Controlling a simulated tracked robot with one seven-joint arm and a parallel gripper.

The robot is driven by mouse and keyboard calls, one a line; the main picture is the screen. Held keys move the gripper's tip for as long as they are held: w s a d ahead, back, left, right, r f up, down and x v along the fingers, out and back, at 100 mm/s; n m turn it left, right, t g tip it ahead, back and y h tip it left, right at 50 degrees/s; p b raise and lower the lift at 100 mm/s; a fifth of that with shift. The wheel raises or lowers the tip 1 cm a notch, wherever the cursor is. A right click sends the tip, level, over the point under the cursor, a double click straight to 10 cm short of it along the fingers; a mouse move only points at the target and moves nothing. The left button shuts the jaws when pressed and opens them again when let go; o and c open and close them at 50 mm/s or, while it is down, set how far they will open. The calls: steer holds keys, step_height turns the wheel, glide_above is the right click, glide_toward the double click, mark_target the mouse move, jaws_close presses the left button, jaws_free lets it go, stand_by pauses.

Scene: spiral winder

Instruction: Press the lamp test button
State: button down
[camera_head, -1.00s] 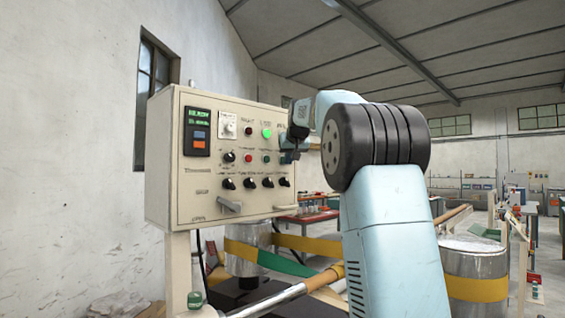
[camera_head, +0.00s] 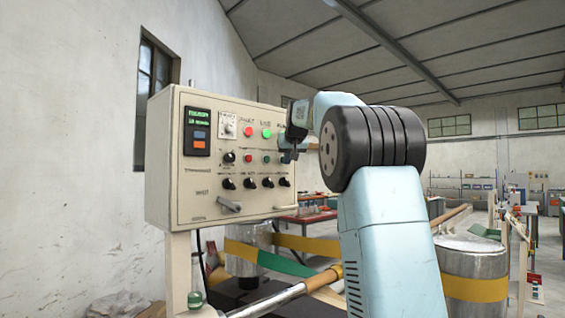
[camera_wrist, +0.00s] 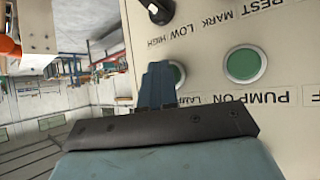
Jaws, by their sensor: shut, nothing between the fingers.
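The lamp test button is probably the green button (camera_wrist: 179,74) beside the label starting "LAM" in the wrist view. It is partly hidden behind my fingers. My gripper (camera_wrist: 158,68) is shut and empty, its fingertips at or just in front of that button; I cannot tell whether they touch it. In the head view my gripper (camera_head: 287,157) is at the right edge of the beige control panel (camera_head: 215,185), covering that part of it. On the panel, a red lamp (camera_head: 248,132) and a green lamp (camera_head: 266,134) are both lit.
Another green button (camera_wrist: 245,64), with the label "PUMP ON" nearby, sits close to the fingers. A black knob (camera_wrist: 158,10) is at the top of the wrist view. A lever handle (camera_head: 229,206) sticks out low on the panel. A metal roll (camera_head: 470,262) stands at the right.

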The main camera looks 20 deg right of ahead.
steer(key=shift+s, duration=0.15)
steer(key=shift+s+d, duration=0.3)
steer(key=shift+s, duration=0.3)
steer(key=shift+s+d, duration=0.35)
steer(key=shift+s, duration=0.45)
steer(key=shift+s+d, duration=0.3)
steer(key=shift+s, duration=0.45)
steer(key=shift+s+d, duration=0.35)
steer(key=shift+s, duration=0.45)
steer(key=s+a+f+g, duration=0.1)
steer(key=s+a+f, duration=0.3)
steer(key=s, duration=0.3)
steer(key=s+a+f+g+y, duration=0.1)
steer(key=s+a+f, duration=0.35)
steer(key=s, duration=0.35)
steer(key=s+a+f+g, duration=0.1)
steer(key=s+a+f, duration=0.35)
steer(key=s, duration=0.25)
steer(key=s+a+f+g, duration=0.1)
steer(key=s+a+f, duration=0.1)
steer(key=s+f, duration=0.7)
steer(key=s+a+f+n+g, duration=0.1)
steer(key=s+a+f, duration=0.1)
steer(key=s+f, duration=0.8)
steer(key=shift+s+a+n+y, duration=0.3)
steer(key=shift+s+a, duration=0.05)
steer(key=shift+s, duration=0.15)
